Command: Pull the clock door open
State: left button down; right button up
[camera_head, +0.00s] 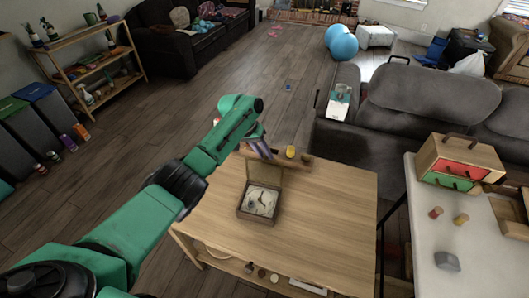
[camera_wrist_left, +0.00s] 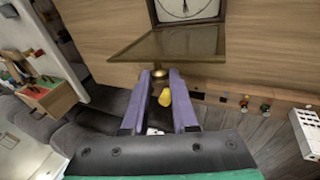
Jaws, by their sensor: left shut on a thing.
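A small square wooden clock (camera_head: 260,203) with a white face lies face up on the wooden table. Its door (camera_head: 267,176) stands raised from the far side of the case, clear of the face. In the left wrist view the door (camera_wrist_left: 170,45) is a thin, see-through panel, with the clock face (camera_wrist_left: 182,8) behind it at the top. My left gripper (camera_head: 262,149) is beyond the door's raised edge. Its purple fingers (camera_wrist_left: 160,80) are shut on a small brass knob (camera_wrist_left: 160,74) at that edge. My right gripper is not in view.
The wooden table (camera_head: 310,220) has bare room around the clock. A yellow object (camera_head: 291,151) is near its far edge. A grey sofa (camera_head: 400,115) stands behind, and a white table (camera_head: 470,240) with a small drawer box (camera_head: 455,160) is at the right.

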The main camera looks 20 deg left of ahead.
pick_arm(q)
jog(key=shift+w+f, duration=0.25)
jog(key=shift+w, duration=0.15)
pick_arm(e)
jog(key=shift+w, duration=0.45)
pick_arm(q)
jog(key=c, duration=0.7)
grip_release()
jog(key=shift+f, duration=0.1)
jog(key=shift+w, duration=0.15)
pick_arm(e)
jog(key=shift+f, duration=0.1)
pick_arm(q)
jog(key=b+v, duration=0.1)
jog(key=v, duration=1.3)
jog(key=shift+a+r, duration=0.1)
jog(key=shift+r, duration=0.15)
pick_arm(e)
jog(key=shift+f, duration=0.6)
